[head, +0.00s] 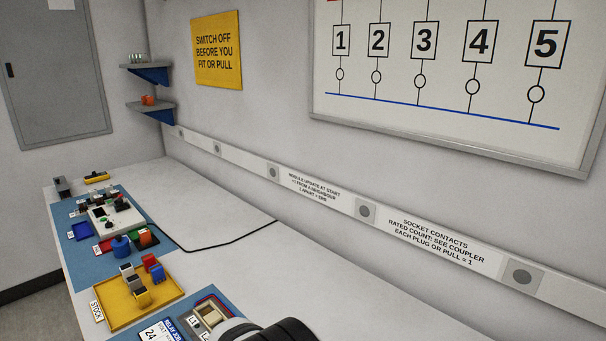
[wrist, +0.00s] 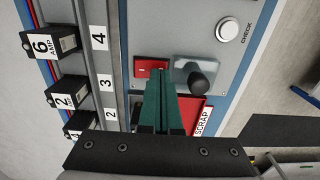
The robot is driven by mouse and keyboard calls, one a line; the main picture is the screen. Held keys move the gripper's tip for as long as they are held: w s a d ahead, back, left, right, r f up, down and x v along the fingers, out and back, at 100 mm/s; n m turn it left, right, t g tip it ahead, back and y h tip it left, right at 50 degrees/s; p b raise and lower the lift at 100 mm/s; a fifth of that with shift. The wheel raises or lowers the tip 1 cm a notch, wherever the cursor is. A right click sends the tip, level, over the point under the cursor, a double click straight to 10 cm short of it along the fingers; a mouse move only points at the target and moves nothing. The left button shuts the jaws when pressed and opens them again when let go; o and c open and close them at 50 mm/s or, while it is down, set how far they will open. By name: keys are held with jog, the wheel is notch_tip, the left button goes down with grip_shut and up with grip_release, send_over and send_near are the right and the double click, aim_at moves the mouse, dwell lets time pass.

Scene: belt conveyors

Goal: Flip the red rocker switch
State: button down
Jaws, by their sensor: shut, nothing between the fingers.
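The red rocker switch (wrist: 151,67) is on the grey panel (wrist: 182,22) in the wrist view, just above the tips of my gripper. My gripper (wrist: 161,73) has its two green fingers shut together, with nothing between them. The fingertips overlap the lower part of the switch in the picture, and I cannot tell whether they touch it. The lower edge of the switch is partly hidden by the fingers. I cannot make out the switch or the gripper's fingers in the head view.
In the wrist view a black knob (wrist: 203,82) stands right of the fingers, close by. A CHECK button (wrist: 228,29) is at upper right, a red SCRAP bin (wrist: 192,107) below. Black modules (wrist: 66,92) line the left rail. The head view shows a yellow STOCK tray (head: 112,316).

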notch_tip(320, 180, up, 6)
jog(key=shift+r, duration=0.15)
dwell(0.3)
